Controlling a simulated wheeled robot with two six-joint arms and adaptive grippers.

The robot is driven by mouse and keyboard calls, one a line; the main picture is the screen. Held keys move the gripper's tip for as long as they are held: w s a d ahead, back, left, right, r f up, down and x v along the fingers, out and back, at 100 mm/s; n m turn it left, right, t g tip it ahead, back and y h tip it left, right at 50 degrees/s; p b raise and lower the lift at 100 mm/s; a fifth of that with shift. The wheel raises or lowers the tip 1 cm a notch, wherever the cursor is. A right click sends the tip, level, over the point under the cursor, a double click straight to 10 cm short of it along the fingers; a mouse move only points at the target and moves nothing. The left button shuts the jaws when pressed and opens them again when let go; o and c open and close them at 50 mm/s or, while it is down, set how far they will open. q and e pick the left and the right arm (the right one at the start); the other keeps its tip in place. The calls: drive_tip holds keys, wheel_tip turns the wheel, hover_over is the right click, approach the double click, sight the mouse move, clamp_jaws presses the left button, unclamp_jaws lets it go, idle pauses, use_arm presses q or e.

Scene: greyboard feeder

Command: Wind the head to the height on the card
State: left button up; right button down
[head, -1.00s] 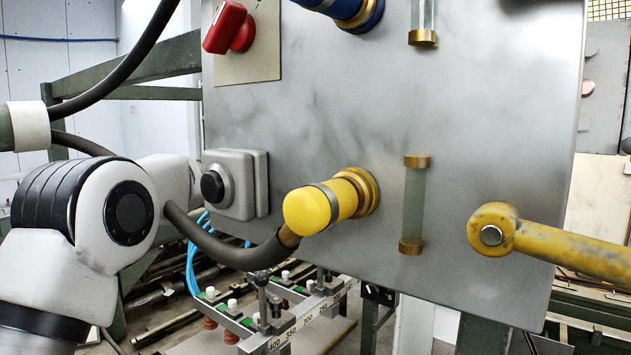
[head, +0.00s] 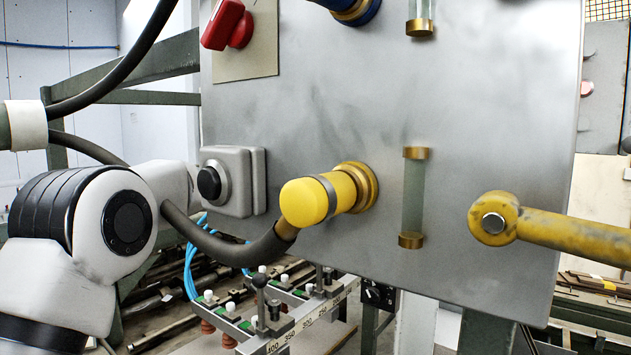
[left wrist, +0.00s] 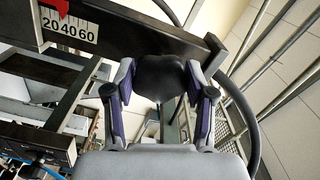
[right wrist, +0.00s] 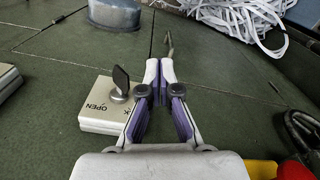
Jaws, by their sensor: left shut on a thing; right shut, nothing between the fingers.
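In the left wrist view, my left gripper (left wrist: 160,100) is shut on a black rounded handle (left wrist: 160,75). The handle lies between the two purple finger pads. A white scale (left wrist: 68,32) marked 20, 40, 60 sits on a dark bar at upper left, with a red pointer (left wrist: 58,6) above it; the exact reading is unclear. In the head view, part of my left arm shows at lower left, but its gripper is out of sight. In the right wrist view, my right gripper (right wrist: 160,80) is shut and empty. I see no readable card.
A grey panel (head: 480,110) fills the head view, with a yellow connector (head: 305,203), red switch (head: 226,24) and yellow lever (head: 560,232). A numbered rail (head: 300,325) lies below.

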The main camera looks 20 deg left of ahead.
use_arm(q)
drive_tip(key=o, duration=1)
drive_tip(key=shift+r, duration=0.35)
drive_tip(key=shift+o, duration=0.8)
drive_tip(key=shift+w+a+f, duration=0.1)
drive_tip(key=shift+w+f, duration=0.2)
drive_tip(key=shift+f, duration=0.05)
drive_tip(key=v, duration=1.1)
drive_tip(key=shift+s, duration=0.4)
drive_tip(key=shift+s+a, duration=0.1)
drive_tip(key=shift+a, duration=0.05)
